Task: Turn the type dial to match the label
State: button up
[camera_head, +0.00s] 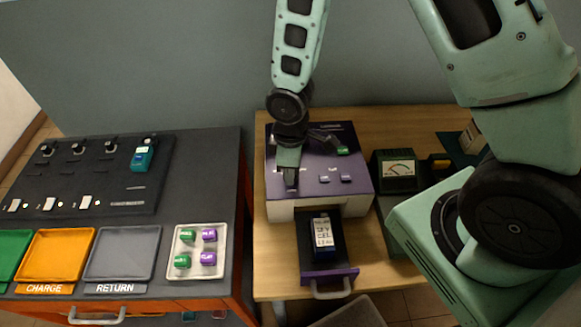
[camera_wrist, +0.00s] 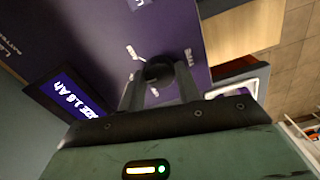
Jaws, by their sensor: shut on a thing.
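The purple charger or tester box (camera_head: 355,165) stands on the wooden table. The black round type dial (camera_wrist: 158,70) is on its purple face, with white marks and lettering around it. My gripper (camera_wrist: 158,92) is shut on the dial, a finger on each side. In the head view my gripper (camera_head: 289,178) reaches down onto the left part of the box and hides the dial. A lit display (camera_wrist: 75,98) beside the dial shows white text, upside down, seemingly ending in 1.8 Ah. A battery with a white label (camera_head: 321,231) lies in the open drawer (camera_head: 345,272); the label seems to begin "DRY CEL".
A meter with a dial face (camera_head: 400,169) stands right of the box. On the left, a dark bench holds an orange CHARGE tray (camera_head: 56,281), a grey RETURN tray (camera_head: 122,278) and a white tray (camera_head: 175,272) of green and purple tags. A teal battery (camera_head: 142,158) sits in the rack.

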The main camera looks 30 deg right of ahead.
jog(key=o, duration=1)
jog(key=shift+c, duration=0.2)
jog(key=shift+r, duration=0.1)
notch_tip(320, 180, up, 17)
jog(key=shift+r, duration=0.15)
